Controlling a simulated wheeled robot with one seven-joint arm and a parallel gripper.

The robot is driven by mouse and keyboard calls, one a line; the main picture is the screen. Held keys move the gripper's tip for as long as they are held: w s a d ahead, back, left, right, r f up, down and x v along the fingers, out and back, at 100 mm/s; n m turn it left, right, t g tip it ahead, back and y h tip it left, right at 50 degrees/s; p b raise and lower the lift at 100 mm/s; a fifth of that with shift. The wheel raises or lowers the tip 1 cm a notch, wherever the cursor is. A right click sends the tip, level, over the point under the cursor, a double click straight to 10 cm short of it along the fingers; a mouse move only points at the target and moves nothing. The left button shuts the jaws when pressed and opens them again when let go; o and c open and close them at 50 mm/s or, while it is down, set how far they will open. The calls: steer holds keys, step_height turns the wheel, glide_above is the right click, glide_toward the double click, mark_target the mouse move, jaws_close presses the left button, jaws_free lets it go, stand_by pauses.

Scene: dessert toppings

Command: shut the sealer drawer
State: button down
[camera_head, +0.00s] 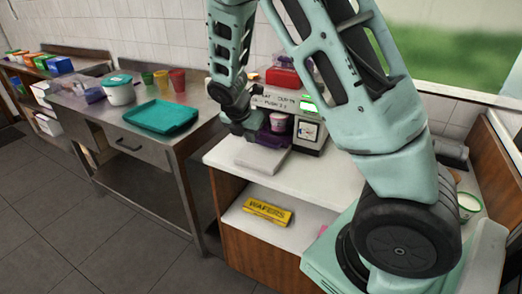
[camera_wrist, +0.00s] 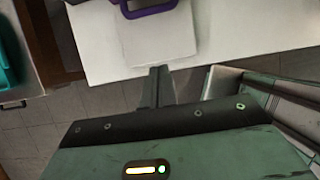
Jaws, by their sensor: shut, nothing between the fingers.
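The sealer (camera_head: 311,131) stands on the white counter, with a red top, a label and a dial on its front. Its purple drawer (camera_head: 270,138) shows low at its left side, with a small pink and white cup (camera_head: 278,122) at it. How far the drawer is out is hard to tell, as my arm covers part. In the wrist view a purple looped handle (camera_wrist: 150,8) shows at the top edge, above a pale flat slab (camera_wrist: 157,40). My gripper (camera_wrist: 157,72) is shut and empty, its fingertips below the handle in the picture and apart from it.
The white counter (camera_head: 225,152) has a yellow wafers box (camera_head: 267,211) on the shelf below. A steel table at left holds a teal tray (camera_head: 160,117), a lidded white tub (camera_head: 119,91) and coloured cups (camera_head: 177,80). Floor is open in front of the tables.

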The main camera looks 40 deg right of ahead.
mark_target(267, 137)
steer(key=shift+f, duration=0.1)
steer(key=p+x, duration=0.1)
steer(key=x, duration=0.9)
steer(key=shift+w+d+p, duration=0.15)
steer(key=shift+p, duration=0.25)
steer(key=shift+w+d+r+p, duration=0.2)
steer(key=shift+d+r+p, duration=0.1)
steer(key=shift+d, duration=0.3)
steer(key=shift+w+d+r+p, duration=0.2)
steer(key=shift+d+r+p, duration=0.1)
steer(key=shift+d, duration=0.25)
steer(key=shift+w+d+f, duration=0.1)
steer(key=shift+w+d, duration=0.15)
steer(key=shift+d, duration=0.2)
steer(key=shift+w+d+p, duration=0.1)
steer(key=shift+w+d, duration=0.15)
steer(key=shift+d, duration=0.5)
steer(key=shift+w+d+p, duration=0.1)
steer(key=shift+w+d, duration=0.2)
steer(key=shift+d, duration=0.45)
steer(key=shift+w+d+p, duration=0.1)
steer(key=shift+w+d, duration=0.15)
steer(key=shift+d, duration=0.45)
